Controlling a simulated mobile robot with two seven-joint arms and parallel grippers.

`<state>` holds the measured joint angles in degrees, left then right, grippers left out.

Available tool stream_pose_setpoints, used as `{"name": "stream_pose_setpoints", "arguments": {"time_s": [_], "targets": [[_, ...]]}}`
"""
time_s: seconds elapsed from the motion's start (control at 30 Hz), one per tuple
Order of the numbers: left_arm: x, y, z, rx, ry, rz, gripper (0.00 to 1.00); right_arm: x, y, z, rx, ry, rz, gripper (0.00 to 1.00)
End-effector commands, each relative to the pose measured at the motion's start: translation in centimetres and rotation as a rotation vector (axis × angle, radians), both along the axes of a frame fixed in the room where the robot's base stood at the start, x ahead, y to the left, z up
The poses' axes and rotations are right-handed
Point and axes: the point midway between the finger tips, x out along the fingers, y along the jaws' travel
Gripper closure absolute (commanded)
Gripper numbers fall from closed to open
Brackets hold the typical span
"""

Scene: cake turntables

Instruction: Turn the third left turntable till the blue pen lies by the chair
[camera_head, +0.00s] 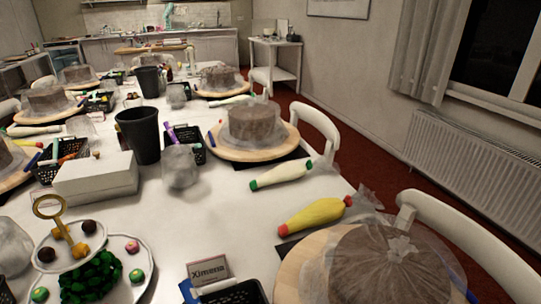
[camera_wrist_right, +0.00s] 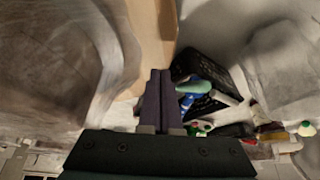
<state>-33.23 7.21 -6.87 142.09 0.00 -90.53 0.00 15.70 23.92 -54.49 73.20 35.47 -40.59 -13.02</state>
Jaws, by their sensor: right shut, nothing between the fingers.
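Along the left side of the table in the head view are a far turntable (camera_head: 92,84), a middle one (camera_head: 73,114) and a near one (camera_head: 8,184) cut off by the left edge. Each bears a brown cake under clear film. A blue pen (camera_head: 33,160) lies at the near one's right rim. White chair parts (camera_head: 8,107) show at the left edge. In the right wrist view my right gripper (camera_wrist_right: 158,75) is shut and empty, beside a wooden board edge (camera_wrist_right: 150,45) and film-covered shape. Contact cannot be told. My left gripper is out of view.
Black baskets of pens (camera_head: 68,155), a white box (camera_head: 95,178), a black cup (camera_head: 138,133) and a sweets stand (camera_head: 125,270) crowd the table. Right-hand turntables (camera_head: 285,146) stand opposite. A pen basket (camera_wrist_right: 215,75) is close right of my right gripper.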

Motion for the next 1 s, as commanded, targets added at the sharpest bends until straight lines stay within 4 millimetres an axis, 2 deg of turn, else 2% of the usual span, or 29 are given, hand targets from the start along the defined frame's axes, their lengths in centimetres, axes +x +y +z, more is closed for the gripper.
{"name": "stream_pose_setpoints", "arguments": {"time_s": [0.27, 1.0], "targets": [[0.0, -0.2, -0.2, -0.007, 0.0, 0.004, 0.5, 0.0, 0.0, -0.2, 0.0, 0.0, 0.0, 1.0], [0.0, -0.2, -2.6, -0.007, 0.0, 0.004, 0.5, 0.0, 0.0, -2.8, 0.0, 0.0, 0.0, 1.0]]}}
